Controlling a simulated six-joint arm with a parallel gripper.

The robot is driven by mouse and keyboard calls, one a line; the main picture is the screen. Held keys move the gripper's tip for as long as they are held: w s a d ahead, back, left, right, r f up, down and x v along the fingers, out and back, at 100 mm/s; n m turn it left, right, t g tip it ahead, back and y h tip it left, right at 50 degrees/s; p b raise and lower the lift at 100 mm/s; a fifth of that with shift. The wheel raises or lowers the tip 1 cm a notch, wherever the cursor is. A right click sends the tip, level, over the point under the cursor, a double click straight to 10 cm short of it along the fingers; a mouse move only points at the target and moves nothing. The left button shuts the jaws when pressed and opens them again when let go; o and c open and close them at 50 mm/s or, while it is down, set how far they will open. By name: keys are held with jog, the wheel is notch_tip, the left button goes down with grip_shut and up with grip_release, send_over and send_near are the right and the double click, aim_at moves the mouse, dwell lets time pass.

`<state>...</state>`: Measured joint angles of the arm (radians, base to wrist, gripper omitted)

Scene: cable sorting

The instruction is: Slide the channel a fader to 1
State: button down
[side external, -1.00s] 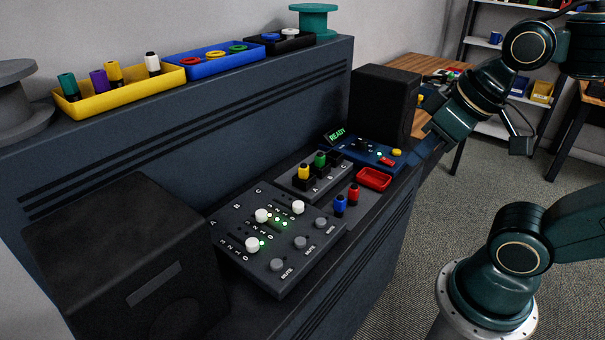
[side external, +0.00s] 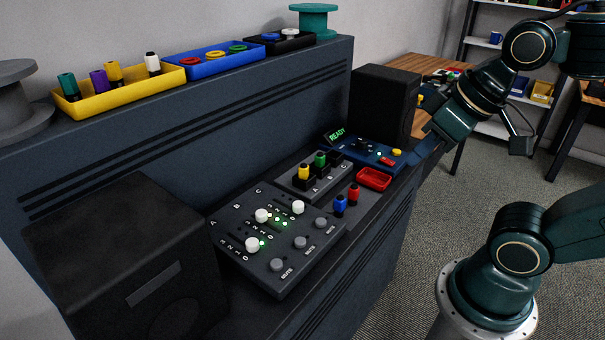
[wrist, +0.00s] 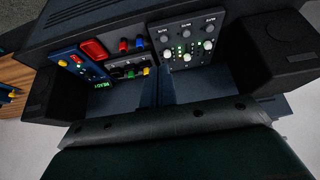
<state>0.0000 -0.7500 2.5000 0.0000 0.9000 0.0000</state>
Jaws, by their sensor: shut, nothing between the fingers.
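The grey mixer panel (side external: 240,270) has faders with white knobs on tracks marked A, B and C. The channel A fader knob (side external: 252,244) is on the nearest track, in the lower half of its 3-to-0 scale; I cannot read its exact mark. A green light glows beside it. In the wrist view the panel shows near the top, with the channel A knob (wrist: 208,45) on its right side. My gripper (side external: 424,152) is shut and empty, in the air at the right end of the console, well apart from the fader.
Round mute buttons (side external: 277,264) sit at the panel's front. Blue and red plugs (side external: 340,203), a red tray (side external: 374,179) and a blue box (side external: 366,153) stand to its right. Black speakers (side external: 130,255) flank the work; the space above the panel is clear.

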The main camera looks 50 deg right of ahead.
dwell(0.3)
jog(key=c, duration=1.2)
grip_release()
jog(key=shift+w+r, duration=0.1)
jog(key=shift+w, duration=0.15)
jog(key=shift+o, duration=0.2)
jog(key=m+g, duration=0.3)
jog(key=g, duration=0.3)
send_over(252, 242)
notch_tip(252, 242, down, 8)
jog(key=shift+f, duration=0.2)
notch_tip(252, 242, down, 14)
jog(key=shift+r, duration=0.2)
